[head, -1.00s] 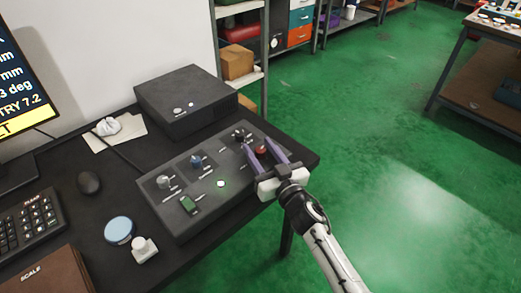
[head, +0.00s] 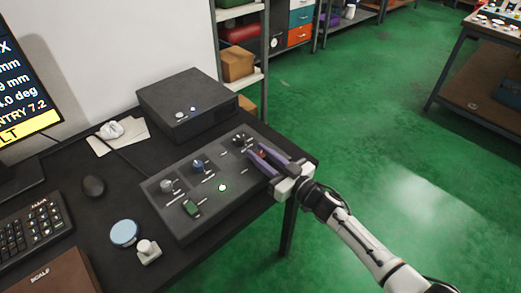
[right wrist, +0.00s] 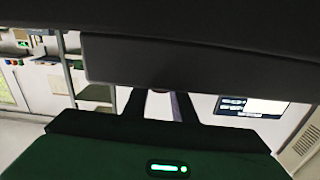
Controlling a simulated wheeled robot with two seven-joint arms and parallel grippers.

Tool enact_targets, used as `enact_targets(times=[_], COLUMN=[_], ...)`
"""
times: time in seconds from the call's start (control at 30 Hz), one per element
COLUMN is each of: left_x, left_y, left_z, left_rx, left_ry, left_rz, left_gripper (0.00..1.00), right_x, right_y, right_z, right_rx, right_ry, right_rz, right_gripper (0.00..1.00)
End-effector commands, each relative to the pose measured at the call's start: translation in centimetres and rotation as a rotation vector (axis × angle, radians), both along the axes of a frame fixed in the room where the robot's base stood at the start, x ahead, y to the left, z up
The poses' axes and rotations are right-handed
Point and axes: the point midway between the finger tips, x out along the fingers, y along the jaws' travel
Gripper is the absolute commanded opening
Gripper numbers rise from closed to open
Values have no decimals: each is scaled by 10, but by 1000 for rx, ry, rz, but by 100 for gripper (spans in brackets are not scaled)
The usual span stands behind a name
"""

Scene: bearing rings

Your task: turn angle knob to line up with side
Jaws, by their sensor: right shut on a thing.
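The dark control box (head: 182,231) lies on the black desk with several controls: a grey knob (head: 167,186), a blue knob (head: 198,166), a black knob (head: 241,139) and a small green switch (head: 191,207). A red knob (head: 262,154) sits at the box's right end, mostly hidden by the fingers. My right gripper (head: 262,156) is shut on the red knob, its fingers pointing up-left. Its two dark fingers also show in the right wrist view (right wrist: 160,105). The monitor (head: 25,95) is cut off and reads "4.0 deg" and "ENTRY 7.2". No knob label is readable. My left gripper is out of view.
A second dark box (head: 190,105) stands behind the control box. A mouse (head: 93,186), keyboard (head: 38,222), blue-topped round thing (head: 124,232) and white piece (head: 148,251) lie to the left. Green floor is open right of the desk.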

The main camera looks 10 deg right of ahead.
Motion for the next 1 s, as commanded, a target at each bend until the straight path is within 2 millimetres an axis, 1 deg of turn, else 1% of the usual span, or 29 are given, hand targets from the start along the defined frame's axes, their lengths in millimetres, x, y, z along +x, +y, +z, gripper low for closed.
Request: enact_targets(times=[0.07, 0.27, 0.4, 0.5, 0.77, 1.0], left_x=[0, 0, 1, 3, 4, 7], left_y=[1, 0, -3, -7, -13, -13], left_z=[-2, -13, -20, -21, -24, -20], left_rx=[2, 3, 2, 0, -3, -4], left_ry=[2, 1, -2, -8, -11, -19], left_rz=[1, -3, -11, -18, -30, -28], left_gripper=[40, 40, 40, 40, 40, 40], right_x=[2, 2, 2, 1, 1, 0], right_y=[-4, -3, -2, -1, -1, 0], right_z=[0, -4, -4, -4, -2, -1], right_rx=[-7, -5, -2, 0, 1, 3], right_ry=[0, -1, 0, 0, 1, 2], right_rz=[63, 217, 303, 352, 423, 435], right_gripper=[2, 2, 2, 2, 2, 2])
